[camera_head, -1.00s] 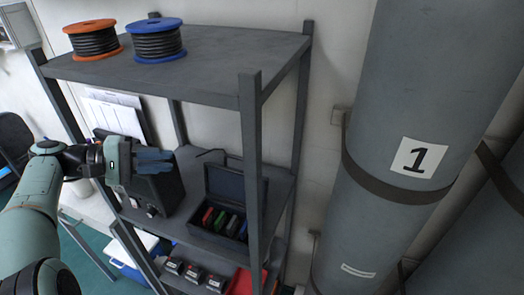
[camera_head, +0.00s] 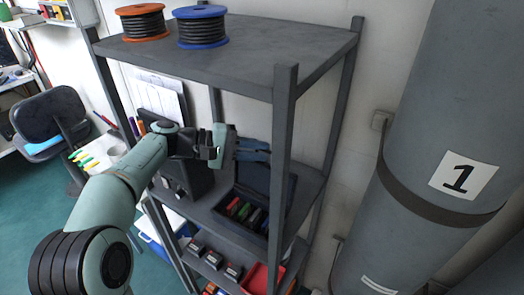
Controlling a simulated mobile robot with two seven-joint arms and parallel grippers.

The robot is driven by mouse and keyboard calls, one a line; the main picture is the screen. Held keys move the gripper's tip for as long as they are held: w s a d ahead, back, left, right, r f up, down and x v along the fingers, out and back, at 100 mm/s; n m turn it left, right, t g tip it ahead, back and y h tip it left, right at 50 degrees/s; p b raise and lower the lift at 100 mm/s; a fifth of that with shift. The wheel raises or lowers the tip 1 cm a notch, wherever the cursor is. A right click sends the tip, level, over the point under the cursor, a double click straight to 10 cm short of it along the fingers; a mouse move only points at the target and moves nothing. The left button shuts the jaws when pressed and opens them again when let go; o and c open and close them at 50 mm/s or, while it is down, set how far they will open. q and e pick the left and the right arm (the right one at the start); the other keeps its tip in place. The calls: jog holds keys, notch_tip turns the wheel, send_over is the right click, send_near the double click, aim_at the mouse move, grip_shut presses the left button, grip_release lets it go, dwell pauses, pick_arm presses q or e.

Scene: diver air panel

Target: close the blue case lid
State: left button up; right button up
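The dark blue case (camera_head: 222,214) stands open on the middle shelf of the grey rack, with several coloured items inside. Its lid (camera_head: 262,182) stands raised at the back. My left gripper (camera_head: 268,151) reaches in from the left, between the shelves, with its dark fingers in front of the upper part of the lid. The fingers hide part of the lid, and I cannot tell whether they touch it. They lie close together in this view, so their opening is unclear. I see nothing held. My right gripper is out of view.
Rack posts (camera_head: 283,150) stand close to the case and the arm. The top shelf (camera_head: 255,55) above bears an orange spool (camera_head: 143,22) and a blue spool (camera_head: 202,27). A black case (camera_head: 196,182) stands left of the open case. A large grey cylinder (camera_head: 420,150) is at right.

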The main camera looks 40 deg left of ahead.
pick_arm(q)
jog(key=shift+x, duration=0.8)
grip_shut()
